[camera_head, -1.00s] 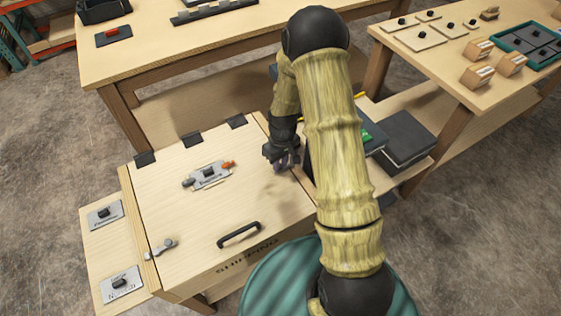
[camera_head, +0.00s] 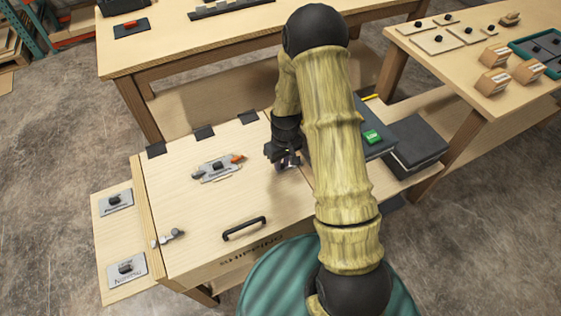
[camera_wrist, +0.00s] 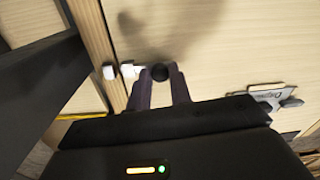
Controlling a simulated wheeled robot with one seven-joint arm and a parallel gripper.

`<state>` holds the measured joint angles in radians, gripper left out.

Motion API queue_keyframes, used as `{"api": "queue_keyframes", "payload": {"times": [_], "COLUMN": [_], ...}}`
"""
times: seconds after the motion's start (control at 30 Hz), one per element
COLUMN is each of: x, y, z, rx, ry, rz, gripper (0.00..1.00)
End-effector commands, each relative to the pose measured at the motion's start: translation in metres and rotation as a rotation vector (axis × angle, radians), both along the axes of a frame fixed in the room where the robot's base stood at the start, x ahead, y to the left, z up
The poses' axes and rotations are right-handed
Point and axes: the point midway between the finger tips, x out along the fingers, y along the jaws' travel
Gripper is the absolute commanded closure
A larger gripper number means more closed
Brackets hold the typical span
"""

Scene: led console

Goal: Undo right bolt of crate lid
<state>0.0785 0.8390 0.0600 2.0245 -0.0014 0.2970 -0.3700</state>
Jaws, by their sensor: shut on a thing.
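The pale wooden crate lid (camera_head: 205,235) lies closed, with a black handle (camera_head: 244,228) near its front. My gripper (camera_head: 288,162) is low over the lid's right edge, and the arm partly hides that edge. In the wrist view my gripper (camera_wrist: 160,76) is shut on the right bolt's round black knob (camera_wrist: 160,71). Pale metal pieces (camera_wrist: 127,70) of the bolt show beside the knob, near the lid's edge strip. I cannot tell whether the bolt spans the seam. The left bolt (camera_head: 168,238) sits at the lid's left edge.
A metal plate with an orange-tipped lever (camera_head: 218,167) is on the lid. Plates with black knobs (camera_head: 117,202) are on the left side board. A dark box with a green item (camera_head: 373,137) stands right of the crate. Tables stand behind and at right.

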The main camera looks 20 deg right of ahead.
Motion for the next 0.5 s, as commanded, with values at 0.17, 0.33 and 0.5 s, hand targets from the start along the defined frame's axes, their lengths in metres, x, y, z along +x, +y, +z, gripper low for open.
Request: {"api": "queue_keyframes", "payload": {"times": [0.17,0.33,0.5], "x": [0.0013,0.0007,0.0003], "y": [0.0071,0.0055,0.0044], "z": [0.0011,0.0008,0.0006], "rx": [0.008,0.006,0.005], "ry": [-0.004,-0.002,-0.001], "rz": [0.009,0.007,0.006], "gripper": [0.74,0.58,0.58]}}
